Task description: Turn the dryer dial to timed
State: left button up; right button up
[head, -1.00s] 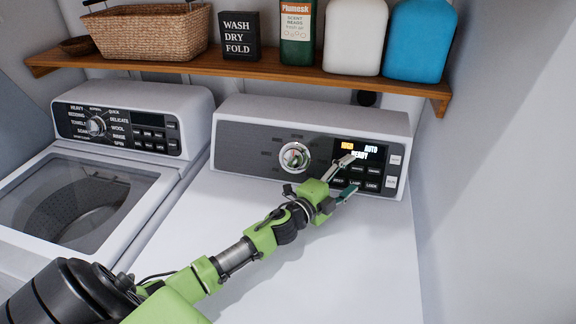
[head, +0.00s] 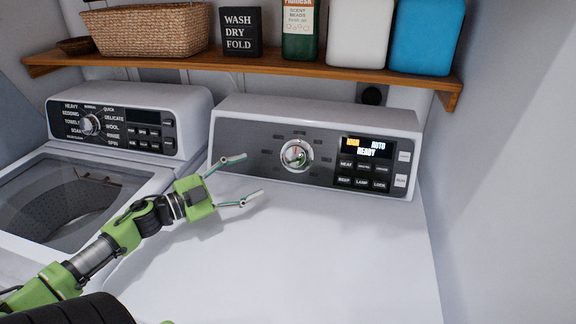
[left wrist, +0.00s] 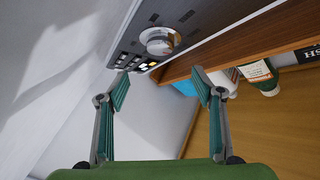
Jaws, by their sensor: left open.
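The dryer (head: 300,250) stands on the right with a grey control panel. Its round silver dial (head: 297,154) sits left of the panel's middle, with small labels around it too small to read. The lit display (head: 366,147) reads HIGH, AUTO and READY. My left gripper (head: 253,178) is open and empty, to the left of the dial and a little lower, fingers pointing right, apart from the dial. In the left wrist view the dial (left wrist: 158,41) shows beyond the open fingers (left wrist: 160,95), near the top. My right gripper is not in view.
The washer (head: 85,190) with its own dial stands to the left. A wooden shelf (head: 300,70) above the machines holds a basket (head: 150,30), a dark sign and several bottles. A wall (head: 510,180) bounds the right side. The dryer top is clear.

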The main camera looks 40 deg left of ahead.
aim_at(292, 158)
pick_arm(q)
jog(key=p+x, duration=0.1)
jog(key=x, duration=1.2)
jog(key=shift+w, duration=0.35)
jog(key=c, duration=1.1)
